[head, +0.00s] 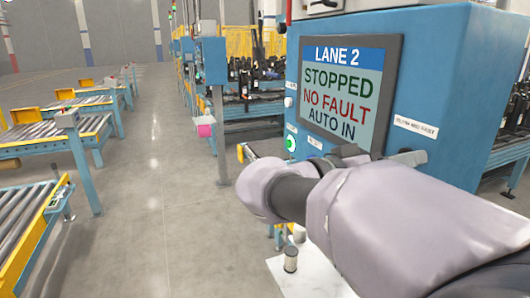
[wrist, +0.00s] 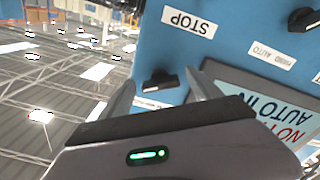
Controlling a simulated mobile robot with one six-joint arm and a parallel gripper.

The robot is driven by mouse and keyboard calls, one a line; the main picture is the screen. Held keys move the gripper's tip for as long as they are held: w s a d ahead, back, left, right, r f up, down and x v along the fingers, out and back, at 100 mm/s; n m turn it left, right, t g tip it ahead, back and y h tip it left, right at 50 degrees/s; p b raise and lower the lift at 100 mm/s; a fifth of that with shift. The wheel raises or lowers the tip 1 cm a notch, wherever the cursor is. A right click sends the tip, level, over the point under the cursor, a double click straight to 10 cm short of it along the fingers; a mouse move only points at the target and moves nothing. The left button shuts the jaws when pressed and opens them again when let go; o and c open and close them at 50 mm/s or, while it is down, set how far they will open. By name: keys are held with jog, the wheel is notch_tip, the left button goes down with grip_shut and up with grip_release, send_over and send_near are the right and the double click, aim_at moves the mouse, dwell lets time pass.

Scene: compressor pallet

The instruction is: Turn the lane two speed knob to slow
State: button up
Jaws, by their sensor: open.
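The lane two panel is a blue cabinet (head: 450,75) whose screen (head: 345,90) reads "LANE 2, STOPPED, NO FAULT, AUTO IN". In the wrist view, which is upside down, a black knob (wrist: 160,80) on the blue face shows between my gripper's fingertips (wrist: 159,86). The fingers are open, one to each side of it; I cannot tell whether they touch it. A small white label (wrist: 145,103) beside this knob is too small to read, so its setting is unclear. In the head view my arm hides the knob and most of my gripper.
A second black knob (wrist: 303,22) is near a "HAND AUTO" label (wrist: 272,54), with a "STOP" label (wrist: 189,22) nearby. Roller conveyors (head: 60,135) stand at left; the grey aisle floor (head: 150,190) is clear.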

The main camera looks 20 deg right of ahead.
jog(key=c, duration=1.4)
jog(key=shift+r+n, duration=0.1)
jog(key=shift+n, duration=0.3)
jog(key=shift+r+n+p, duration=0.2)
jog(key=shift+n+p, duration=4.95)
jog(key=shift+n, duration=0.65)
jog(key=shift+r+n+p, duration=0.2)
jog(key=shift+n+p, duration=4.95)
jog(key=shift+n, duration=0.65)
